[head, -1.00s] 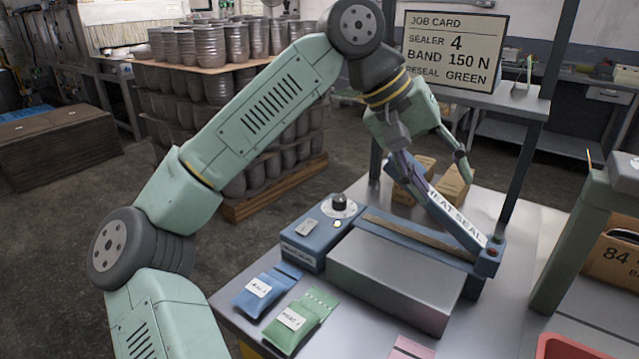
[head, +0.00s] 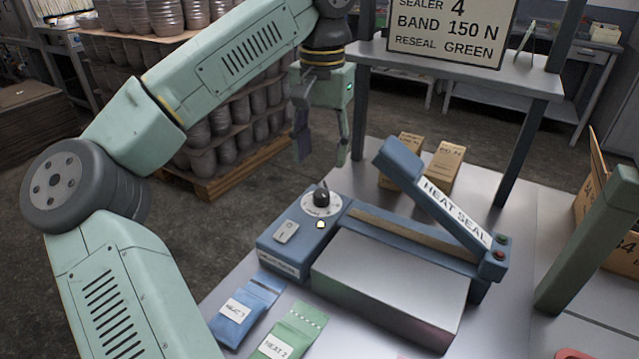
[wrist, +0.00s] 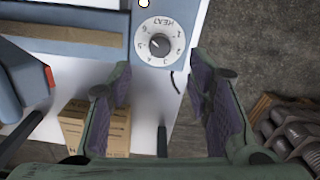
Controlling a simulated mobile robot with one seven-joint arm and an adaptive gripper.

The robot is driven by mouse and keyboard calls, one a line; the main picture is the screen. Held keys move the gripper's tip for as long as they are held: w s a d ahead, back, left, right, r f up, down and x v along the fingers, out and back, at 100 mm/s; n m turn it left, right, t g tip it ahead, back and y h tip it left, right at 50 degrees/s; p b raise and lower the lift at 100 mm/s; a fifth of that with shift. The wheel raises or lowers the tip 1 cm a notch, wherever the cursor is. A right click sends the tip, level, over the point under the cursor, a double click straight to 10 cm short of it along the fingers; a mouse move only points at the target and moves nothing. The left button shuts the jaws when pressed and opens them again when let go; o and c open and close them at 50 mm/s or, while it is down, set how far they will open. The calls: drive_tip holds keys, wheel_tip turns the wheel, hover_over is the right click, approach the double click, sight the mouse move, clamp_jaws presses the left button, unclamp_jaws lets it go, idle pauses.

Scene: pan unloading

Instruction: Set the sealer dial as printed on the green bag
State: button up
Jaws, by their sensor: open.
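The heat sealer (head: 290,240) is a blue machine with its lid raised. Its dial (head: 321,203) has a dark knob on a white numbered disc. The wrist view shows the dial (wrist: 159,45) upside down, marked HEAT; I cannot tell which number the knob points at. The green bag (head: 290,332) lies in front; its small label seems to read HEAT 2. My gripper (head: 322,153) is open and empty, above and behind the dial. In the wrist view my gripper (wrist: 160,85) has its fingers apart, with the dial beyond the tips.
A blue bag (head: 243,310) lies left of the green one. The raised lid (head: 440,200) slants to the dial's right. Cardboard boxes (head: 443,165) stand behind the sealer. A job card (head: 450,30) reads sealer 4, band 150 N, reseal green. A green post (head: 590,240) stands right.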

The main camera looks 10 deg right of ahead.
sight(321, 193)
wheel_tip(321, 193, down, 9)
drive_tip(key=shift+r+p, duration=0.1)
drive_tip(key=shift+p, duration=0.7)
drive_tip(key=shift+c, duration=0.3)
clamp_jaws()
